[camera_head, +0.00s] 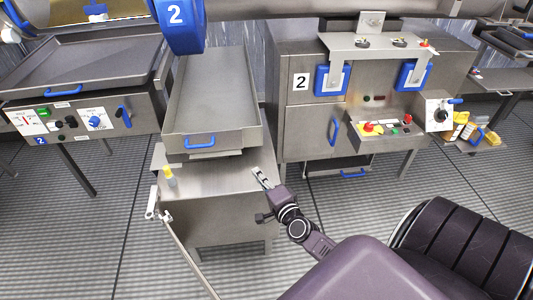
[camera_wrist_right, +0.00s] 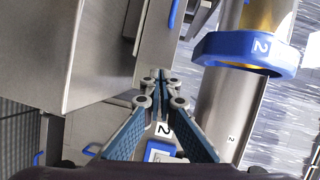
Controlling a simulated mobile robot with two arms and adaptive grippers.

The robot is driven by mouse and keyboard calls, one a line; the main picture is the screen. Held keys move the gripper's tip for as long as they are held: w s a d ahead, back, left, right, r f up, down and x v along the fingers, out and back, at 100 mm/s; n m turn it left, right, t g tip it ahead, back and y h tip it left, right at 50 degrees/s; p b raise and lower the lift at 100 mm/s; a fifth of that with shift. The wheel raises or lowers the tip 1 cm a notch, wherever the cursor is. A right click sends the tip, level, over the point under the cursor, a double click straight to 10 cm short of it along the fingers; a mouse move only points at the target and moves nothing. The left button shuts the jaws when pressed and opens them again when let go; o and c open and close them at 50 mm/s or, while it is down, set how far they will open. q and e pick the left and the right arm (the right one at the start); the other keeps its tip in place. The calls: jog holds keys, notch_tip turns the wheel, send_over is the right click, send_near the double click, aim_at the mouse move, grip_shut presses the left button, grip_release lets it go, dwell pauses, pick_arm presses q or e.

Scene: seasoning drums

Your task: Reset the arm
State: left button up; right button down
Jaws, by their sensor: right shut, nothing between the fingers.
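My right arm reaches in from the bottom right of the head view. Its purple-grey gripper (camera_head: 262,178) is shut and empty, its tips beside the right edge of the low steel table (camera_head: 222,180). It appears clear of the steel tray (camera_head: 212,95) above that table. In the right wrist view the two blue-padded fingers of the gripper (camera_wrist_right: 158,80) come together at their tips with nothing between them. My left gripper is not in view.
A steel cabinet marked 2 (camera_head: 300,120) with a red-button control panel (camera_head: 385,131) stands at the right. A tray bench with knobs (camera_head: 80,117) stands at the left. A blue hanging part marked 2 (camera_head: 178,25) is above. A thin rod (camera_head: 188,254) rises at lower left. Floor shows between the units.

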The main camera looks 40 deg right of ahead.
jog(key=v, duration=0.5)
jog(key=shift+s, duration=0.35)
